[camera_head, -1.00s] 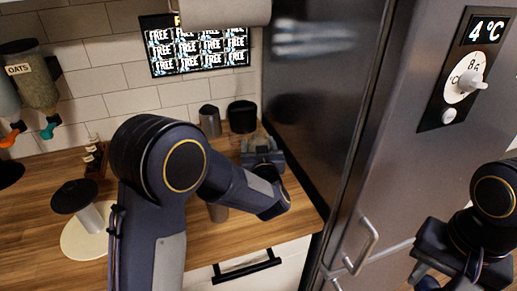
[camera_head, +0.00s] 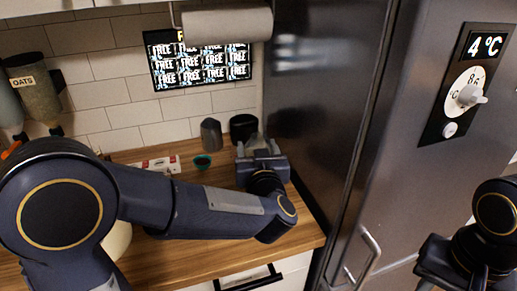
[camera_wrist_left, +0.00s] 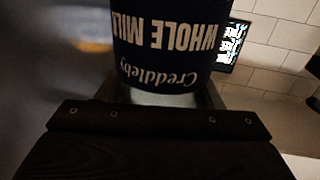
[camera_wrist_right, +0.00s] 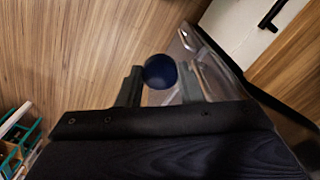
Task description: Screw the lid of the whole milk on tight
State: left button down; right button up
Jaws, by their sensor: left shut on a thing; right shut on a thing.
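The whole milk (camera_wrist_left: 172,45) has a dark blue label that reads upside down in the left wrist view. My left gripper is shut on it. In the head view my left gripper (camera_head: 262,152) is over the back right of the counter, beside the fridge, and the bottle is mostly hidden there. The bottle's mouth is not visible. A round dark blue lid (camera_wrist_right: 160,72) sits between the fingertips of my right gripper (camera_wrist_right: 162,88), which is shut on it. My right arm is at the lower right of the head view, in front of the fridge, well apart from the bottle.
The fridge (camera_head: 330,110) rises just right of my left gripper. A paper roll (camera_head: 228,24) hangs above.

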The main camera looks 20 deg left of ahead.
aim_at(253, 148)
pick_arm(q)
jog(key=s+d+r, duration=0.1)
jog(key=s+r, duration=0.2)
jog(key=s, duration=0.3)
jog(key=shift+d, duration=0.15)
jog(key=shift+s, duration=0.2)
dwell(0.5)
jog(key=shift+s, duration=0.1)
